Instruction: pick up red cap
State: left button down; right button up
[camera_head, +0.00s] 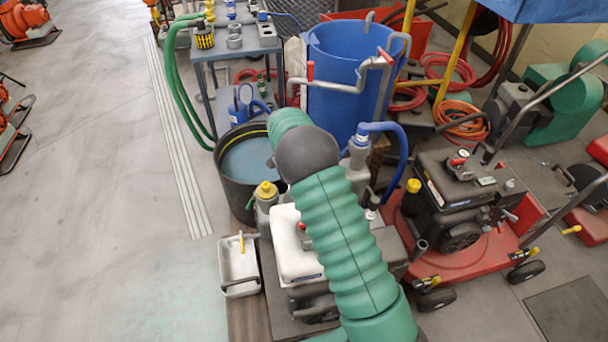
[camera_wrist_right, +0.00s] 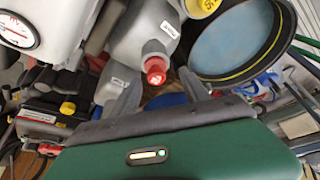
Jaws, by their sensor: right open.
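A small red cap (camera_wrist_right: 155,68) sits on the end of a grey bottle (camera_wrist_right: 143,35) with a white label in the right wrist view. My right gripper (camera_wrist_right: 158,80) is open, and its two dark fingers appear on either side of the cap. I see no grip on it, and the exact gap is hard to judge. In the head view my green right arm covers the middle of the scene, and I cannot make out its gripper or this cap there. My left gripper is not in view.
A black tub (camera_head: 246,165) with bluish contents stands left of my arm, with a yellow-capped bottle (camera_head: 266,200) near it. A blue barrel (camera_head: 345,65) stands behind. A red wheeled machine (camera_head: 460,245) is on the right. The floor at left is mostly clear.

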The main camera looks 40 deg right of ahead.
jog(key=x, duration=0.2)
jog(key=b+x, duration=0.1)
jog(key=x, duration=0.1)
jog(key=d+b+x, duration=0.1)
jog(key=x, duration=0.1)
jog(key=shift+s+r, duration=0.2)
jog(key=shift+s, duration=0.1)
jog(key=shift+d, duration=0.2)
jog(key=shift+a, duration=0.1)
jog(key=shift+a+r, duration=0.3)
jog(key=c, duration=0.9)
grip_shut()
jog(key=shift+s+d+f, duration=0.1)
jog(key=shift+d, duration=0.05)
